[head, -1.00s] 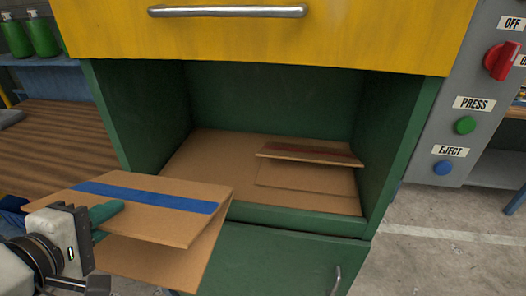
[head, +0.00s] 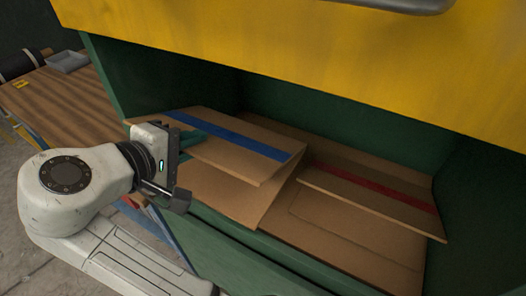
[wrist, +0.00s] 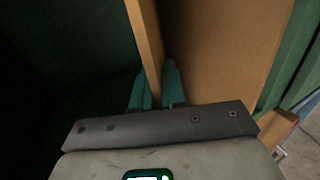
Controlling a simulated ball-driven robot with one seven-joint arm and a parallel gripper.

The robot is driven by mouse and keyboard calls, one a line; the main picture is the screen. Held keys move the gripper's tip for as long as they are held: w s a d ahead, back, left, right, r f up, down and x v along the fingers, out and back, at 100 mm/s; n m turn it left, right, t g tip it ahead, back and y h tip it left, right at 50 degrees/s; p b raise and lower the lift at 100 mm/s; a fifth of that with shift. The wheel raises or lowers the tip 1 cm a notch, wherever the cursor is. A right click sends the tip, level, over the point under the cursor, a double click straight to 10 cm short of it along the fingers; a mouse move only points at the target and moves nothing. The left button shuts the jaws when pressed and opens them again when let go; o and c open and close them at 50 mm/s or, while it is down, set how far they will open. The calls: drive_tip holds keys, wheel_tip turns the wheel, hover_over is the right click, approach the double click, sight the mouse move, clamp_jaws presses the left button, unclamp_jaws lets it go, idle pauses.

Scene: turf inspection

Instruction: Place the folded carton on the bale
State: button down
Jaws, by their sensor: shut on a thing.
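The folded carton (head: 228,156) is brown with a blue tape stripe. My gripper (head: 198,137) is shut on its left edge, with teal fingers on either side of one panel. In the wrist view my gripper (wrist: 156,88) pinches an upright edge of the folded carton (wrist: 147,45). The carton is inside the front left of the green chamber, tilted, its lower flap hanging open towards the front. The bale (head: 345,243) is the flat brown cardboard on the chamber floor. I cannot tell whether the held carton touches it.
Another folded carton (head: 375,193) with a red stripe lies on the bale's right side, close to the held one. The yellow door (head: 290,40) hangs above the opening. A green front lip (head: 270,250) edges the chamber. A wooden bench (head: 60,100) stands at left.

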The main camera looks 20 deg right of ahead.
sight(225, 129)
drive_tip(key=x, duration=1)
drive_tip(key=shift+p, duration=0.3)
drive_tip(key=f, duration=0.1)
drive_tip(key=w+d+f, duration=0.1)
drive_tip(key=d+f, duration=0.1)
drive_tip(key=shift+w+d+f, duration=0.15)
drive_tip(key=shift+w+f, duration=0.25)
drive_tip(key=shift+w+d+f, duration=0.35)
drive_tip(key=shift+d+f, duration=0.05)
drive_tip(key=shift+f, duration=0.25)
drive_tip(key=shift+w+d+f, duration=0.1)
drive_tip(key=shift+d+f, duration=0.05)
drive_tip(key=shift+f, duration=1.55)
drive_tip(key=shift+f, duration=0.1)
drive_tip(key=c, duration=1.2)
unclamp_jaws()
